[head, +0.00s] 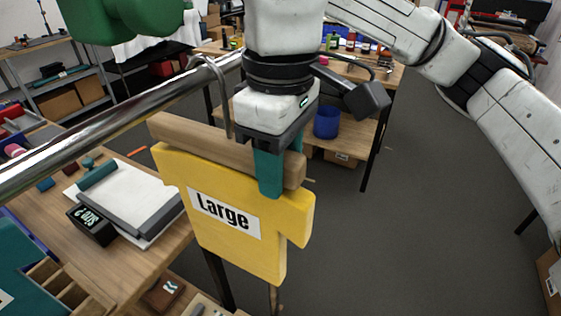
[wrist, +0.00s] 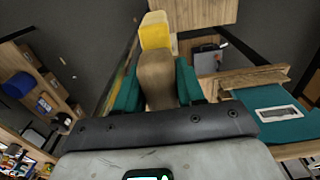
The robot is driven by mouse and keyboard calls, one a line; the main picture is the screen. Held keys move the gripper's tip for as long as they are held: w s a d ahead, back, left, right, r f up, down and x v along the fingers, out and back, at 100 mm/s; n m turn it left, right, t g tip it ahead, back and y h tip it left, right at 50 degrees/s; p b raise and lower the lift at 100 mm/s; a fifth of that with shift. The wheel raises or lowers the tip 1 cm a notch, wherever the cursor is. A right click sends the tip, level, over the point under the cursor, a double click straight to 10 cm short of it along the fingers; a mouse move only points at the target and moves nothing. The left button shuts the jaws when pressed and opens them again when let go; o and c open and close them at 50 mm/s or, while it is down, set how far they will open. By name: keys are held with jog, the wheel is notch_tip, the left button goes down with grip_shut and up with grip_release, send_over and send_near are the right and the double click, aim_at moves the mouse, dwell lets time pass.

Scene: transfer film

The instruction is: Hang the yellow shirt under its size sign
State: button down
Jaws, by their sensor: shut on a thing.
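The yellow shirt (head: 215,240) is a flat board shape with a white label reading "Large". A wooden hanger bar (head: 205,143) runs along its top, with a grey metal hook (head: 222,90) rising from it. My gripper (head: 281,168) is shut on the bar near its right end, with teal fingers on either side. The hook's curve overlaps the metal rail (head: 100,130) in the head view; whether it rests on the rail I cannot tell. In the wrist view the bar (wrist: 157,75) sits between the fingers, with yellow (wrist: 155,35) beyond. No hanging size sign is readable.
A green shape (head: 125,18) is at the top left, by the rail. A teal shirt-like piece (head: 30,255) is at lower left. The wooden table (head: 120,265) holds a clipboard-like pad (head: 130,195) and a black "Size ?" block (head: 92,224). Grey floor (head: 420,220) is clear at right.

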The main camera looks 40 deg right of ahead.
dwell(0.3)
jog(key=c, duration=0.6)
grip_release()
jog(key=shift+f, duration=0.1)
notch_tip(320, 180, up, 11)
jog(key=shift+f+b, duration=0.1)
jog(key=shift+b, duration=0.45)
jog(key=shift+s, duration=0.1)
